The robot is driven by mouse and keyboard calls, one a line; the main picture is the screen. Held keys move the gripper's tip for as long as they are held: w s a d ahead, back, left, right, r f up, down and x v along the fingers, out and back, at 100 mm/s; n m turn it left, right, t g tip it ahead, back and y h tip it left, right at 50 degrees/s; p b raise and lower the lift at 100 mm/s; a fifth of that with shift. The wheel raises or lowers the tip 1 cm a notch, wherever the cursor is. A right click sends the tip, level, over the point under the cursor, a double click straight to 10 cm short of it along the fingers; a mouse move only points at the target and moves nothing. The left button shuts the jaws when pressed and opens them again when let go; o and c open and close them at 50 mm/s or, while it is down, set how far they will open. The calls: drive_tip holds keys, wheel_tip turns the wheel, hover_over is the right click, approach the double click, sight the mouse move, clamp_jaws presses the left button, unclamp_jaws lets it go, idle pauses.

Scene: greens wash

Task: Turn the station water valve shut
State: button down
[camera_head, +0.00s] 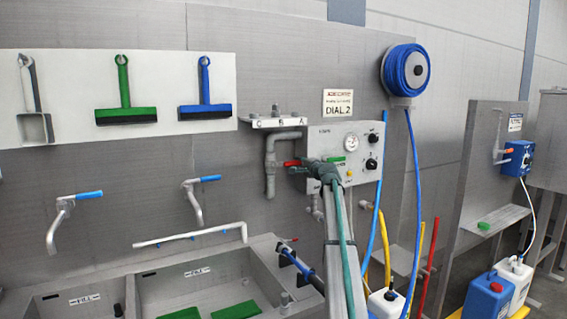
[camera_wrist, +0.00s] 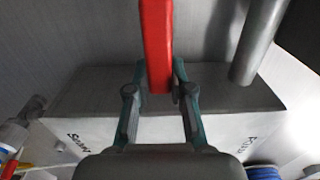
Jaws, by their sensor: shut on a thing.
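A red valve lever (camera_head: 291,163) sticks out to the left at the box's left side. My gripper (camera_head: 306,165) is at this lever, in front of the box's left edge, and hides part of the valve. In the wrist view the red lever (camera_wrist: 156,45) runs down between the two fingers of my gripper (camera_wrist: 157,90), which are shut on it. A grey pipe (camera_wrist: 258,45) stands to its right. The valve's body is hidden.
A green handle (camera_head: 337,159) sits on the box close to my gripper. A pipe holder (camera_head: 272,122) is up to the left. A blue hose reel (camera_head: 405,70) hangs to the right, its hose running down. Sinks (camera_head: 262,268) are below left.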

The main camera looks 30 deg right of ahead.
drive_tip(key=shift+f, duration=0.15)
drive_tip(key=c, duration=1)
unclamp_jaws()
drive_tip(key=s, duration=1.2)
drive_tip(key=shift+a, duration=0.3)
